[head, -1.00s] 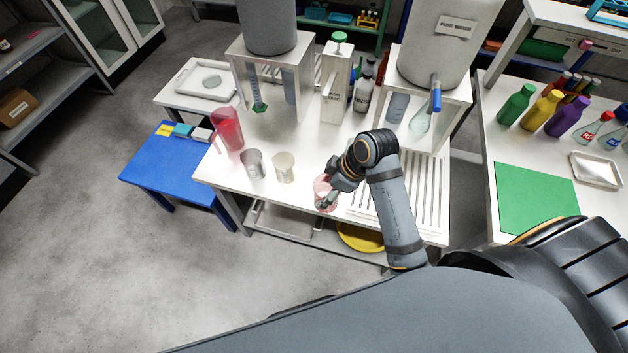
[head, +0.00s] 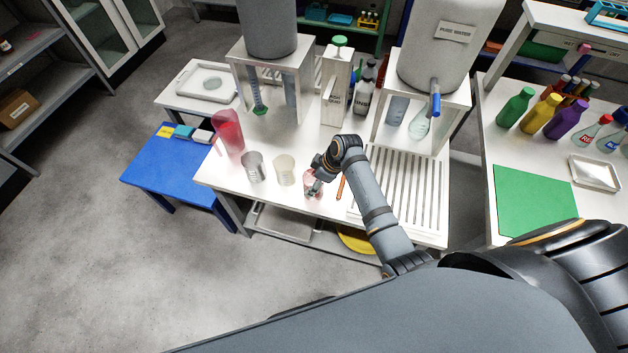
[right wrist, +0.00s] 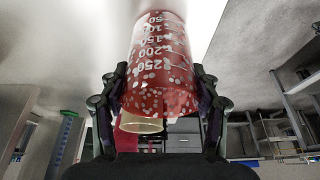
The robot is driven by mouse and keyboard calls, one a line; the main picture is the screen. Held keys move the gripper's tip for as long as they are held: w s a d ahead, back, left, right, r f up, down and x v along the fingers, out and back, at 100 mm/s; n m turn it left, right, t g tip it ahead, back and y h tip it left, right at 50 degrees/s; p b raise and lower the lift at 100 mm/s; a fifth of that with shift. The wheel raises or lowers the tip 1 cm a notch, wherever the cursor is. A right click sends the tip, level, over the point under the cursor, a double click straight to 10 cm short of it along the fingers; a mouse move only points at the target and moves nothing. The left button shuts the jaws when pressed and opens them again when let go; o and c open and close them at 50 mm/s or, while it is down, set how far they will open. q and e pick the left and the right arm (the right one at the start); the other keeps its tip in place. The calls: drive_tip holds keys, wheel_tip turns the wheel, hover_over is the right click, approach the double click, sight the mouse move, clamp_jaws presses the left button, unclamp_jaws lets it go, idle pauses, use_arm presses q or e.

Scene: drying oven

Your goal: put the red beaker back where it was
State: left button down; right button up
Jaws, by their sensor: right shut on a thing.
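The red beaker (head: 310,191) is a translucent red cup with white graduations, near the front edge of the white table, just right of the cream beaker (head: 285,170). My right gripper (head: 315,182) is shut on it. In the right wrist view the red beaker (right wrist: 160,62) sits between the two fingers, and the cream beaker (right wrist: 141,123) shows beyond it. I cannot tell whether its base touches the table. My left gripper is not in view.
A grey metal beaker (head: 253,167) and a tall red pitcher (head: 229,131) stand further left. An orange stick (head: 341,187) lies just right of the gripper, beside the slotted drain rack (head: 410,185). The table's front edge is close. A dispenser box (head: 337,88) stands behind.

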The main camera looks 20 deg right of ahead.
drive_tip(key=shift+f, duration=0.15)
drive_tip(key=o, duration=1.4)
drive_tip(key=v, duration=1.2)
drive_tip(key=shift+s, duration=0.15)
